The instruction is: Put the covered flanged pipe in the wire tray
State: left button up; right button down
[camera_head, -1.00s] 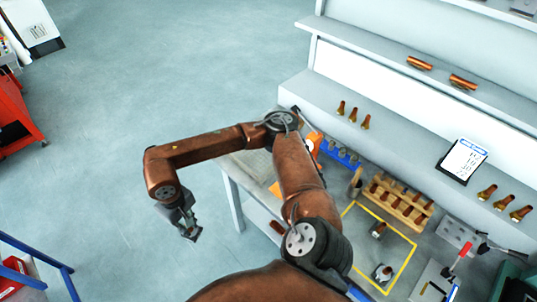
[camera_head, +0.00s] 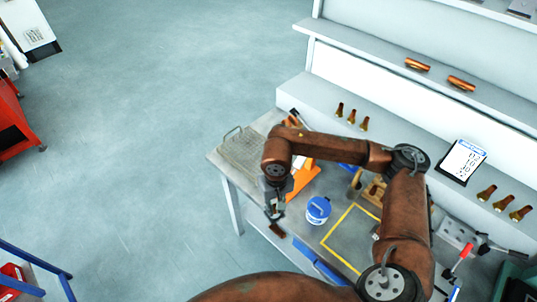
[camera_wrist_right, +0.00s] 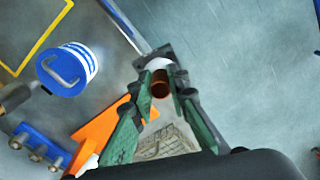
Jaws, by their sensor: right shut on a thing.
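The covered flanged pipe shows in the right wrist view as a short copper pipe (camera_wrist_right: 160,88) with a white part and a dark grey square flange at its far end. My right gripper (camera_wrist_right: 161,80) is shut on it. In the head view my right gripper (camera_head: 274,212) hangs at the table's front-left edge, and the pipe is small and hard to make out there. The wire tray (camera_head: 238,150), a shallow mesh basket, lies on the table's left end, behind the gripper. Part of its mesh shows in the wrist view (camera_wrist_right: 165,143). My left gripper is not in view.
A blue-and-white tub (camera_head: 318,209) stands right of the gripper. An orange stand (camera_head: 303,180) lies between gripper and wooden rack (camera_head: 373,191). A yellow outline (camera_head: 341,222) marks the table, partly hidden by my arm. Shelves rise behind; a clipboard (camera_head: 462,161) lies there.

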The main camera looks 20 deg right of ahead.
aim_at(243, 149)
jog(key=i, duration=1)
